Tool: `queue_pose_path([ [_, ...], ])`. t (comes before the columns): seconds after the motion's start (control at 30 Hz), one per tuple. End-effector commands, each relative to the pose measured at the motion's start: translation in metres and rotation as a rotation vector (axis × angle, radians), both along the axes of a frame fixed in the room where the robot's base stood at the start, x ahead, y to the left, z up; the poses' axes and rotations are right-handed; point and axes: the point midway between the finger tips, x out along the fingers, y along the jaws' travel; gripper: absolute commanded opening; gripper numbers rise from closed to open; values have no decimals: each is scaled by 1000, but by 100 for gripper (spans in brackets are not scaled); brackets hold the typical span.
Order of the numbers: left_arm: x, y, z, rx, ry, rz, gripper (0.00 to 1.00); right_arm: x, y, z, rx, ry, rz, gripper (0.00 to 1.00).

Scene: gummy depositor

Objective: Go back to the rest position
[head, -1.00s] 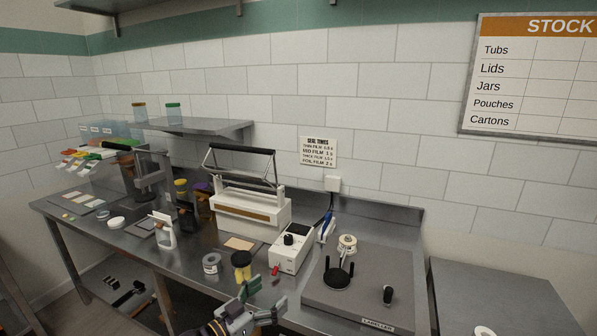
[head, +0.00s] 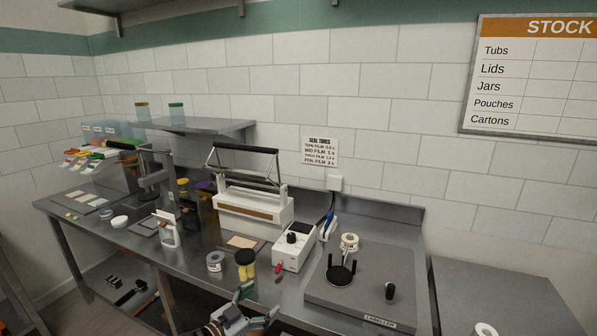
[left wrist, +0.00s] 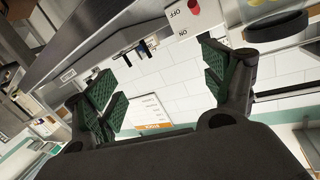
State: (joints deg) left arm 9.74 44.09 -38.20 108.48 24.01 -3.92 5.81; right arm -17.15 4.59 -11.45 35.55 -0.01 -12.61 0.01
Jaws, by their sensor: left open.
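My left gripper (head: 259,302) is at the bottom of the head view, at the bench's front edge, below a jar with yellow contents and a dark lid (head: 245,262). Its fingers are apart with nothing between them. In the left wrist view the green-padded fingers (left wrist: 160,75) are spread wide, with the wall and the stock board (left wrist: 152,112) seen tilted beyond the gap. My right gripper is not in either view.
Another steel table (head: 500,295) stands at right.

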Motion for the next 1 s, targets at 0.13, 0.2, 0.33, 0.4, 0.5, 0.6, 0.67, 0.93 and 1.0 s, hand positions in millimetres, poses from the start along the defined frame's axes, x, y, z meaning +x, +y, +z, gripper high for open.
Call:
queue_pose_path([
  [0.13, 13, 23, -25, 68, 10, 39, 83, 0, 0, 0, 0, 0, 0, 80],
  [0.2, 20, 37, -39, 105, 16, 61, 83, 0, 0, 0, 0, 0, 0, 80],
  [0.33, 35, 72, -69, 186, 35, 116, 83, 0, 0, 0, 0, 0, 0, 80],
  [0.4, 43, 94, -86, 231, 46, 150, 83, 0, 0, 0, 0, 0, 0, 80],
  [0.5, 53, 124, -110, 289, 68, 197, 83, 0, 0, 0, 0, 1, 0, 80],
  [0.6, 61, 153, -132, 337, 90, 243, 83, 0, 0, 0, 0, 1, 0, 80],
  [0.67, 64, 170, -146, 366, 106, 269, 83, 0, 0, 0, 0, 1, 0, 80],
  [0.93, 59, 244, -222, 477, 214, 387, 83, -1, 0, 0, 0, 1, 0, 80],
  [1.0, 51, 261, -245, 502, 252, 415, 83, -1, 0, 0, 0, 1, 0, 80],
])
